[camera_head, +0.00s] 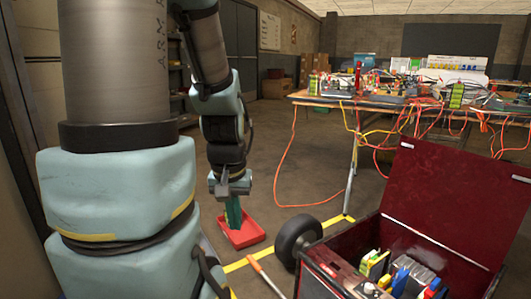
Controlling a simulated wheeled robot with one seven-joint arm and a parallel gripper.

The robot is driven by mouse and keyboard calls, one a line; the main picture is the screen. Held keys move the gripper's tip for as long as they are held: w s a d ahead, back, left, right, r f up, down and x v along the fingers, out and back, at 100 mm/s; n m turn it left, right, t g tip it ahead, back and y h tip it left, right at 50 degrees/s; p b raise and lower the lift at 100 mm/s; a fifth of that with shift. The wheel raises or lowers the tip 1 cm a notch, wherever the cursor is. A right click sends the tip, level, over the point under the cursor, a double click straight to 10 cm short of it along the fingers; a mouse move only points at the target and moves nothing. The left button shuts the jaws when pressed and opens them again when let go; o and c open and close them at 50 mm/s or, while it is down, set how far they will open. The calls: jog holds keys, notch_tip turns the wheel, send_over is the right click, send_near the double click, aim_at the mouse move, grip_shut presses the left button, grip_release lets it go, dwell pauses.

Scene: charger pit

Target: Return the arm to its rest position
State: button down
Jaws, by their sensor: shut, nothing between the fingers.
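My arm comes down from the top of the head view, left of centre. My gripper (232,214) hangs at its end, pointing down. Its green fingers look closed together with nothing visible between them. In the picture it overlaps a red tray (252,238) on the floor. I cannot tell how high the fingertips are above the tray. The part of the tray behind the gripper is hidden.
An open dark red tool chest (440,200) with tools stands at the lower right, a wheel (298,240) beside it. A screwdriver (268,277) is near yellow floor tape. A cluttered workbench (330,101) trails orange cables (277,185). Grey floor lies behind the tray.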

notch_tip(320, 180, up, 33)
jog(key=p, duration=3.1)
